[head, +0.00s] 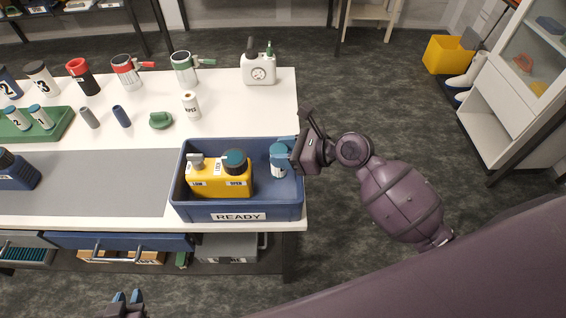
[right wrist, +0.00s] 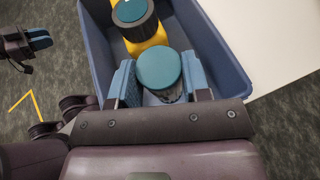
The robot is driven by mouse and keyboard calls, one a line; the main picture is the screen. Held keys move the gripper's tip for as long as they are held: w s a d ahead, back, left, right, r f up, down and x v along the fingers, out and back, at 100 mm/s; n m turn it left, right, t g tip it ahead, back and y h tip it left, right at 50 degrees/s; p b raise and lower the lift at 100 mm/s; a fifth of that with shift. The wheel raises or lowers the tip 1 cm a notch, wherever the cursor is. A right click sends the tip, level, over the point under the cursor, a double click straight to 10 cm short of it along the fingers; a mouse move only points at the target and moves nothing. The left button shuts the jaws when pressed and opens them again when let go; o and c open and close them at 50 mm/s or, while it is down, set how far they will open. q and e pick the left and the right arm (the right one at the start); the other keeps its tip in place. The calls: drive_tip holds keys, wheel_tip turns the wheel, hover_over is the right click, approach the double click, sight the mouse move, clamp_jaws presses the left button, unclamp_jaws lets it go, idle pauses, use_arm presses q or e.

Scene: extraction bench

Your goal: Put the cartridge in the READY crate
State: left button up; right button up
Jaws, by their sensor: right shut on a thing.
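The cartridge, white with a teal cap (head: 278,160), is at the right end of the blue READY crate (head: 240,216), upright, within its walls. My right gripper (head: 281,155) is shut on it, a finger on either side; the right wrist view shows its round cap (right wrist: 160,70) between the pads. Whether its base touches the crate floor is hidden. My left gripper (head: 127,297) is at the bottom edge of the head view, away from the bench, with its blue fingertips apart and nothing between them.
A yellow container (head: 218,180) with a dark cap stands in the crate, left of the cartridge. A green rack (head: 38,128) with similar cartridges, several mugs and a white jug (head: 258,68) stand on the bench. The grey mat (head: 95,180) is mostly clear.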

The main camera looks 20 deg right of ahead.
wheel_tip(320, 180, down, 4)
drive_tip(key=shift+f+b, duration=0.1)
drive_tip(key=shift+b, duration=0.5)
drive_tip(key=shift+f, duration=0.25)
drive_tip(key=shift+f, duration=0.3)
